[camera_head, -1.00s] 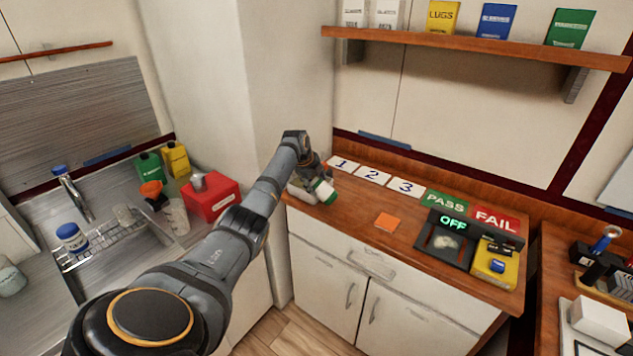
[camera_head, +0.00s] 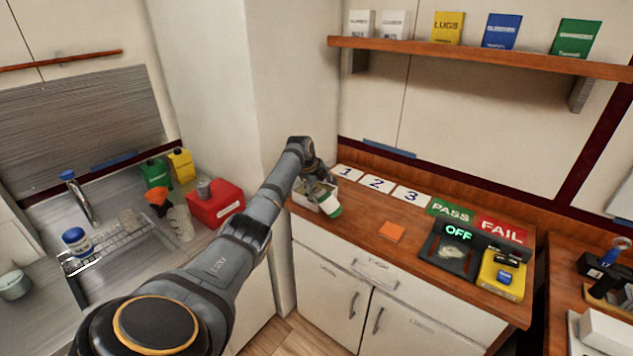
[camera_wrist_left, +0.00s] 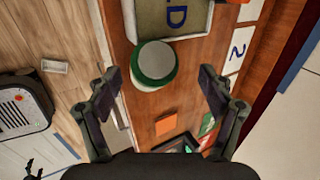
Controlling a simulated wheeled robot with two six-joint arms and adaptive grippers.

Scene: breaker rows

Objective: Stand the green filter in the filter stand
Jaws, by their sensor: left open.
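A pale tray with lettering (camera_wrist_left: 200,30) is right beside the filter. I cannot make out which thing is the filter stand. My right gripper is not in view.
Number cards (camera_head: 376,184) line the back of the counter (camera_head: 360,215). An orange square (camera_head: 391,232) lies near the middle. A dark device reading OFF (camera_head: 450,250) and a yellow block (camera_head: 500,277) stand at the right. The left has a sink and a red box (camera_head: 215,204).

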